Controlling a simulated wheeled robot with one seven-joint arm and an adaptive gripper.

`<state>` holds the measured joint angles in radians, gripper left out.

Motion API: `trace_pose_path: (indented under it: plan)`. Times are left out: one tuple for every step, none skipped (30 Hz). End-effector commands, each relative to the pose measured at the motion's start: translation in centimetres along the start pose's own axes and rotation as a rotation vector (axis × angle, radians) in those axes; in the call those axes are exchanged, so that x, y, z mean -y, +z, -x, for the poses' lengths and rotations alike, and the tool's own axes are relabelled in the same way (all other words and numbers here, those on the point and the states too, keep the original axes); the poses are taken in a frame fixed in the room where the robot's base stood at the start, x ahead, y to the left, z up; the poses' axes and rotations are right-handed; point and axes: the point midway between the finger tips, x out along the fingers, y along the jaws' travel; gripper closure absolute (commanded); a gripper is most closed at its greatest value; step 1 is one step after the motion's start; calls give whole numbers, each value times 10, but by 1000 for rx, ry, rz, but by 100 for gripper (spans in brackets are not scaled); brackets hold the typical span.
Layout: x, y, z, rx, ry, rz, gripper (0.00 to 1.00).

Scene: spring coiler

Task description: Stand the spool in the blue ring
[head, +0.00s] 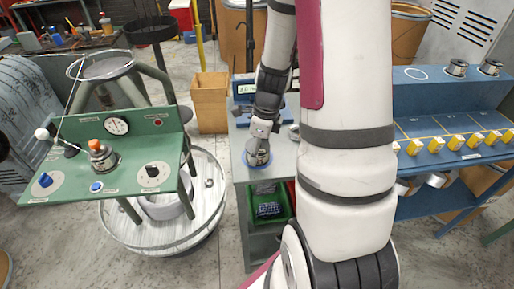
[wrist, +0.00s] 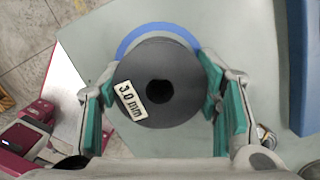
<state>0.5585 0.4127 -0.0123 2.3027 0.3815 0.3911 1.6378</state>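The spool (wrist: 160,110) is dark grey, round, with a central hole and a "3.0 mm" label on its top. My gripper (wrist: 159,88) has its green pads on both sides of the spool and appears shut on it. The blue ring (wrist: 158,29) lies on the grey bench top below the spool; its far arc shows past the spool and its near part is hidden. In the head view my gripper reaches down to the spool (head: 257,158) on the narrow bench. I cannot tell whether the spool's base touches the bench.
A green machine table (head: 125,165) with dials and knobs stands at left. A blue bench (head: 440,115) with yellow blocks and more spools is at right. A green bin (head: 270,205) sits below the grey bench top. A blue device stands behind the spool.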

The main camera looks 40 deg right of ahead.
Motion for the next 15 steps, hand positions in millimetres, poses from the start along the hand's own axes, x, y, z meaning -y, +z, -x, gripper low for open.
trace_pose_path:
  plan:
    - [0, 0, 0, 0, 0, 0, 27]
    - [0, 0, 0, 0, 0, 0, 25]
    - [0, 0, 0, 0, 0, 1, 25]
    - [0, 0, 0, 0, 0, 1, 25]
    - [0, 0, 0, 0, 0, 1, 25]
    - [0, 0, 0, 0, 0, 1, 25]
    - [0, 0, 0, 0, 0, 1, 25]
    - [0, 0, 0, 0, 0, 1, 25]
    - [0, 0, 0, 0, 0, 1, 25]
    - [0, 0, 0, 0, 0, 1, 25]
    - [0, 0, 1, 0, 0, 1, 25]
    - [0, 0, 2, 0, -1, 1, 25]
    - [0, 0, 3, 0, -1, 1, 25]
    - [0, 0, 5, 0, -1, 2, 25]
    - [1, 1, 9, 1, -3, 2, 25]
